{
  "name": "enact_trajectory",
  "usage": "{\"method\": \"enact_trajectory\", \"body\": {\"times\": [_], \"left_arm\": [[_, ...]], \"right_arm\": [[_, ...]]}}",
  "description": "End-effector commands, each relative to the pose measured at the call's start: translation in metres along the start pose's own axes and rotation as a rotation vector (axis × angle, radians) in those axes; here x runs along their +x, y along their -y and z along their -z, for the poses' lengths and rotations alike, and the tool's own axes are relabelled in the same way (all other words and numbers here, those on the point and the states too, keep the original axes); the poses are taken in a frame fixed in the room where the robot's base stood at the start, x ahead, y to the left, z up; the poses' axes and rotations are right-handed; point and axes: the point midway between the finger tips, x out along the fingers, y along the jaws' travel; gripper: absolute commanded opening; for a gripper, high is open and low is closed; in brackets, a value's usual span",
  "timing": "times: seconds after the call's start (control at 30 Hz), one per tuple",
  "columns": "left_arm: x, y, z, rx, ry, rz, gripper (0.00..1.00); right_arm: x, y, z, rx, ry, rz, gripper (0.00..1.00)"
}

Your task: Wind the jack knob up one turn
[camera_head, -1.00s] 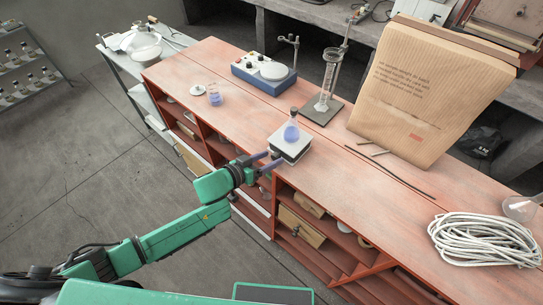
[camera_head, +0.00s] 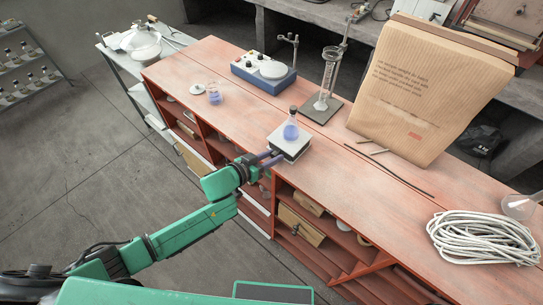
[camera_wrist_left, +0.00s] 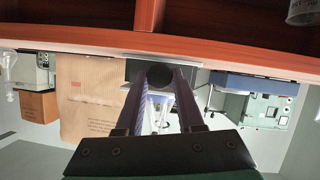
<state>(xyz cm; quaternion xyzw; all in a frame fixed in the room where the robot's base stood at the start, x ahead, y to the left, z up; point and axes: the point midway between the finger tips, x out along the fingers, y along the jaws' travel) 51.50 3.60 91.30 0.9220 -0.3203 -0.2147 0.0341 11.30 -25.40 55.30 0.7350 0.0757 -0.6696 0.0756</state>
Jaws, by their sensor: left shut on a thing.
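The lab jack (camera_head: 290,148) stands at the near edge of the red bench, with a white top plate. A round flask of blue liquid (camera_head: 291,131) with a dark stopper stands upright on the plate. My left gripper (camera_head: 270,158) reaches the jack's near side from the left. In the left wrist view, the dark round knob (camera_wrist_left: 159,76) sits between the two finger ends, and the gripper is shut on it. The knob is hidden behind the fingers in the head view. My right gripper is not in view.
A beaker of blue liquid (camera_head: 213,93) and a blue-based instrument (camera_head: 264,74) stand farther back. A cylinder on a stand (camera_head: 327,80) and a large paper sack (camera_head: 420,90) are behind the jack. Coiled white rope (camera_head: 482,238) lies at the right. Open shelves (camera_head: 300,225) lie below the bench edge.

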Motion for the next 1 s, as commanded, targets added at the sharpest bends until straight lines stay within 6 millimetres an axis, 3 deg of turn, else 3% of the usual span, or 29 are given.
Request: {"method": "enact_trajectory", "body": {"times": [0.6,1.0], "left_arm": [[0.001,-0.004,-0.003,0.387,-0.001,0.161,0.00],[0.001,-0.005,-0.001,0.504,-0.001,0.209,0.00]], "right_arm": [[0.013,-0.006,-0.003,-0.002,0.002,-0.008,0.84],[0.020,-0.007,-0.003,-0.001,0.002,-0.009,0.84]]}}
